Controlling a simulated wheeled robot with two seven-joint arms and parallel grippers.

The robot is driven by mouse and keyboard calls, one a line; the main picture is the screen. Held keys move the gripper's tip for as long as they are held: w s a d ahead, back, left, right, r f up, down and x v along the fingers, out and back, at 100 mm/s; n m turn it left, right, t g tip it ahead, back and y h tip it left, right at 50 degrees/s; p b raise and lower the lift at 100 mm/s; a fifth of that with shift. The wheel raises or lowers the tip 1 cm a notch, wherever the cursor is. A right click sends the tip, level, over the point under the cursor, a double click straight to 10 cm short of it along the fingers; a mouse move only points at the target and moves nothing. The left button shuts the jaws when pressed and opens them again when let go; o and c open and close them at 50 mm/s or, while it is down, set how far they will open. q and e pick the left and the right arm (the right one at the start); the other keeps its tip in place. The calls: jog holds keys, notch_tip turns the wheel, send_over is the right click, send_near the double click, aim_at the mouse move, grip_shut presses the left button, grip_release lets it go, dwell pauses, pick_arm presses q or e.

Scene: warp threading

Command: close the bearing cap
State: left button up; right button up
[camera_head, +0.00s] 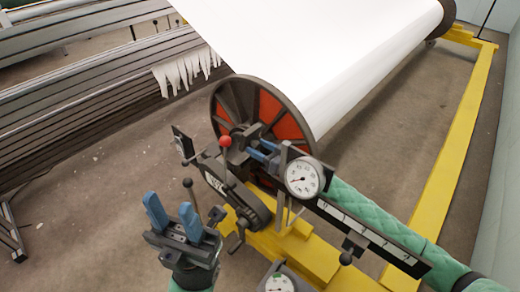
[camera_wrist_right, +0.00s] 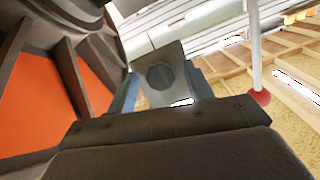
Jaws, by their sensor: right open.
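A grey block with a round dark face (camera_wrist_right: 160,76), which looks like the bearing cap, stands between the blue fingers of my right gripper (camera_wrist_right: 165,92) in the right wrist view. In the head view my right gripper (camera_head: 263,150) is at the hub of the big roll, with its jaws open around or just short of dark bearing parts (camera_head: 242,135). Whether the fingers touch the block I cannot tell, and the gripper partly hides the bearing. My left gripper (camera_head: 172,218) is open and empty, pointing up, left of the bearing stand (camera_head: 245,205).
A red-knobbed lever (camera_head: 225,142) stands close to my right gripper; its knob (camera_wrist_right: 262,97) shows at right in the wrist view. The white roll (camera_head: 310,50) has an orange-spoked end flange (camera_head: 268,108). A dial gauge (camera_head: 303,178) and yellow frame (camera_head: 455,150) are nearby.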

grip_shut()
dwell(0.3)
